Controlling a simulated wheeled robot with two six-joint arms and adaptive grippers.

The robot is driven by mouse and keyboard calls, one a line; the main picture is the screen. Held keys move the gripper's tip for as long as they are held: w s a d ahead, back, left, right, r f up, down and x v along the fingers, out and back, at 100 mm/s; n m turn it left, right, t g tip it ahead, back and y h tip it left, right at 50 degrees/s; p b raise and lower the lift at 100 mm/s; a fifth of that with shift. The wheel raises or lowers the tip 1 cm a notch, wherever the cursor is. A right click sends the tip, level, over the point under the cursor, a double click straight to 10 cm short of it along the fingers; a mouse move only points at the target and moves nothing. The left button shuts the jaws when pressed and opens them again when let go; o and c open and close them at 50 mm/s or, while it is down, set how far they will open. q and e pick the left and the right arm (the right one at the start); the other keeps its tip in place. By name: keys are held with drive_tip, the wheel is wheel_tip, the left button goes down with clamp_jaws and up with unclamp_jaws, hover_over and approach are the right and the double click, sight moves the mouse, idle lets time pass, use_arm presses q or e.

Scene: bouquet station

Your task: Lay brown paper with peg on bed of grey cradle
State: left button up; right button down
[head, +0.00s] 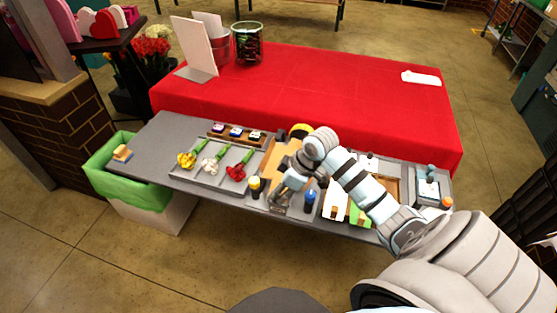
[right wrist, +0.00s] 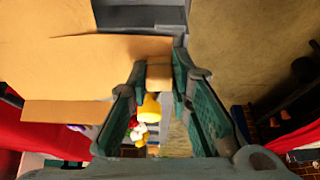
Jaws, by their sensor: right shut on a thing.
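My right gripper (head: 285,188) is over the middle of the grey table. In the right wrist view its two green-lined fingers (right wrist: 158,85) are shut on a small tan wooden peg (right wrist: 158,73). The brown paper (right wrist: 75,50) spreads left from the peg, and it shows behind the gripper in the head view (head: 278,155). I cannot tell whether the paper is touching anything beneath it. The grey cradle is not clearly seen; the paper and my right arm cover that area. My left gripper is not in view.
A tray (head: 212,178) with yellow, white and red flowers lies left of the gripper. A black-and-yellow item (head: 255,187) and a blue bottle (head: 310,199) stand near the front edge. White paper (head: 336,198) and green paper with pegs lie to the right. A red-covered table (head: 330,95) is behind.

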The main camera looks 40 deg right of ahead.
drive_tip(key=shift+s+f, duration=0.5)
drive_tip(key=shift+f, duration=0.1)
drive_tip(key=c, duration=1.4)
unclamp_jaws()
drive_tip(key=shift+c, duration=0.2)
drive_tip(key=shift+o, duration=0.4)
drive_tip(key=shift+s+r, duration=0.1)
drive_tip(key=shift+r, duration=0.15)
drive_tip(key=o, duration=0.5)
drive_tip(key=shift+w+d, duration=0.1)
drive_tip(key=shift+w, duration=0.1)
drive_tip(key=shift+r, duration=0.1)
